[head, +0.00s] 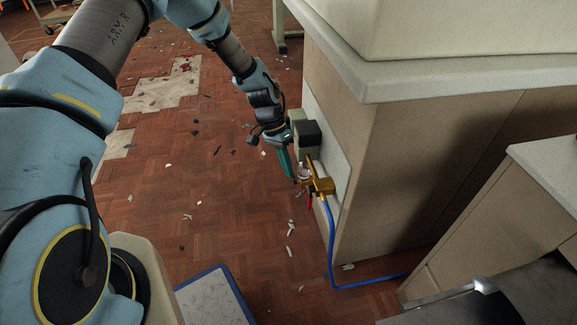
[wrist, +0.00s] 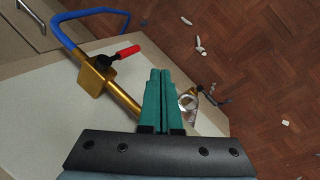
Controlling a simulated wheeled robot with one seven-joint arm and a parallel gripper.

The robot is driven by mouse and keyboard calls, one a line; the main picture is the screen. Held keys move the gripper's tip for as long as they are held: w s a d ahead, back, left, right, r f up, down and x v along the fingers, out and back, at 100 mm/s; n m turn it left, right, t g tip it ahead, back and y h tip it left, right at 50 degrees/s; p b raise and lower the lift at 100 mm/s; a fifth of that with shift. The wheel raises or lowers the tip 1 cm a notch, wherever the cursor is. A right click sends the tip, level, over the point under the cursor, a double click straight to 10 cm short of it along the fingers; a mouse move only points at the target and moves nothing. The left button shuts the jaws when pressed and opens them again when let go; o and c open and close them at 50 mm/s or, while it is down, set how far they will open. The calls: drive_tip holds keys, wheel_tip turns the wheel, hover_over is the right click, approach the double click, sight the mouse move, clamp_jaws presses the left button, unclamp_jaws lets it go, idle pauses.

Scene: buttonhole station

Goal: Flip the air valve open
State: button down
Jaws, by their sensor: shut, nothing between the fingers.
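The air valve is a brass block (head: 323,186) on a brass pipe, fixed at the side panel of the cabinet. It also shows in the wrist view (wrist: 92,80), left of my fingers. Its red lever (wrist: 128,52) juts from a black pivot and lies across the pipe's line. In the head view the red lever (head: 310,202) is small and points down. My gripper (head: 292,178) has teal fingers, pressed together and empty. In the wrist view the shut fingertips (wrist: 160,73) are to the right of the valve and lever, apart from the lever.
A blue hose (head: 331,245) runs from the valve down to the floor; it loops at upper left in the wrist view. A dark-fronted box (head: 307,134) sits on the panel above the valve. A clear ring-like fitting (wrist: 187,103) is right of my fingers. Scraps litter the parquet floor (head: 230,190).

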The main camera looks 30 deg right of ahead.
sight(310, 199)
drive_tip(key=s+d+f+b, duration=0.1)
drive_tip(key=s+f, duration=0.4)
drive_tip(key=s, duration=0.1)
drive_tip(key=shift+d+f, duration=0.2)
drive_tip(key=shift+f, duration=0.1)
